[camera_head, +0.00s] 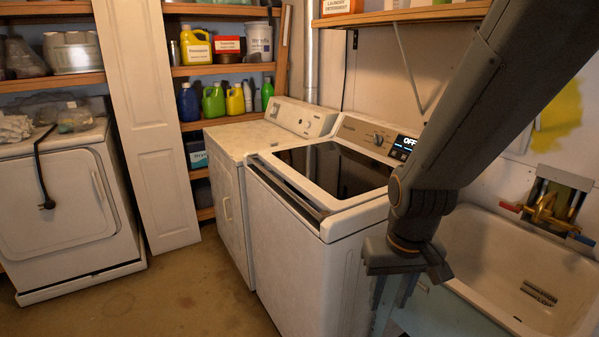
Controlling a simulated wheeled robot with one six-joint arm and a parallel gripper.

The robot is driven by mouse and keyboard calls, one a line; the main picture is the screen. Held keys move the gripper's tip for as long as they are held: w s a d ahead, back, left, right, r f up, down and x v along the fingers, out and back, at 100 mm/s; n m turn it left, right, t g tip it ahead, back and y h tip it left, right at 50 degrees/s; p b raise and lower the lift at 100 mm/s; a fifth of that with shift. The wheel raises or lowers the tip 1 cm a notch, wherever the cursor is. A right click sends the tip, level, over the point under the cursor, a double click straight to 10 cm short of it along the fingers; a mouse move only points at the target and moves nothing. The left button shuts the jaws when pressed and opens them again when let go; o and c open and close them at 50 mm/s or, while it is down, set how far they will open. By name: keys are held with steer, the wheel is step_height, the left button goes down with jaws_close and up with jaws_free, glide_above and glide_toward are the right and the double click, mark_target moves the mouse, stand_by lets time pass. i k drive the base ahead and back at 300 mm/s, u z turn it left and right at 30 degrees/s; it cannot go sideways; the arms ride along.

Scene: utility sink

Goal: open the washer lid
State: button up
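The washer (305,262) is a white top-loader in the middle of the head view. Its lid (335,172), with a dark glass panel, is down. A handle strip runs along the lid's front left edge (287,189). The control panel at the back reads OFF (408,143). My gripper (388,300) hangs in front of the washer's right side, by the sink, pointing down and below lid height.
A utility sink (490,240) with a brass faucet (543,208) stands at the right. Another white machine (232,150) adjoins the washer's left. A white dryer (60,200) stands at far left beside a leaning white door panel (150,120). The floor (190,290) at front left is clear.

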mark_target(337, 177)
steer(key=u, duration=0.2)
steer(key=i, duration=1)
steer(key=u, duration=0.75)
